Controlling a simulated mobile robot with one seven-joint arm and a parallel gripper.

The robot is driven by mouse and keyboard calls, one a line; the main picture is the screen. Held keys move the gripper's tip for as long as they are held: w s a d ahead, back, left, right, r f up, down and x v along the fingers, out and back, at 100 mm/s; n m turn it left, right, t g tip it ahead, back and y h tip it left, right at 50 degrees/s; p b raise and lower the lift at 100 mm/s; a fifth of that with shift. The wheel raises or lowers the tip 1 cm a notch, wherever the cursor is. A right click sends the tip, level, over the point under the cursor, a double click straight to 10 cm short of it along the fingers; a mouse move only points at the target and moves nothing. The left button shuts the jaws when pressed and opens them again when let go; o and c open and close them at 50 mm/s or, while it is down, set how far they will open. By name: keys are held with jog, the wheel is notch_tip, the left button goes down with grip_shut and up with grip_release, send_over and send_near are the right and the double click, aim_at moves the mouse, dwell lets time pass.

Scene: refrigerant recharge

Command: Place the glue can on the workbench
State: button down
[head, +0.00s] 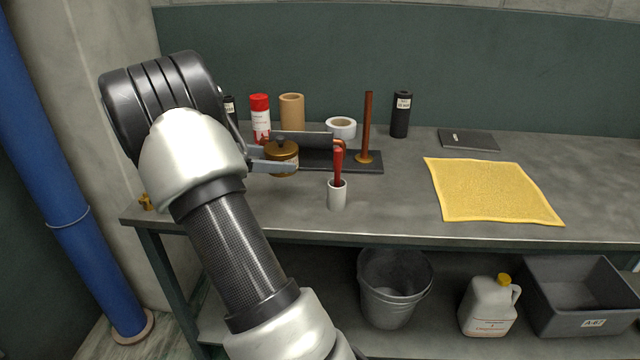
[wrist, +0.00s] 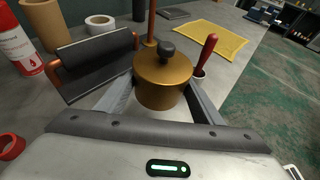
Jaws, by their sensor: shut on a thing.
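The glue can is a squat brass-coloured can (head: 283,158) with a dark round knob on its lid. My gripper (head: 275,164) is shut on it, with a finger on either side of the can. In the wrist view the can (wrist: 163,82) is upright between the two fingers (wrist: 162,100). The grey workbench (head: 400,205) is below the can, which is over its left part. I cannot tell whether the can's base touches the bench, as its underside is hidden.
Behind the can are a red-and-white spray can (head: 260,120), a cardboard roll (head: 292,112), a tape roll (head: 341,127) and a dark roller (wrist: 92,66). A white cup (head: 337,196) with a red-handled tool stands at the front. Bare bench lies between cup and yellow cloth (head: 490,190).

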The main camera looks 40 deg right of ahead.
aim_at(278, 204)
notch_tip(278, 204, down, 10)
jog(key=b, duration=0.2)
jog(key=shift+r+b, duration=0.15)
jog(key=shift+b, duration=0.2)
jog(key=c, duration=0.5)
grip_release()
jog(key=shift+f, duration=0.2)
jog(key=shift+c, duration=0.2)
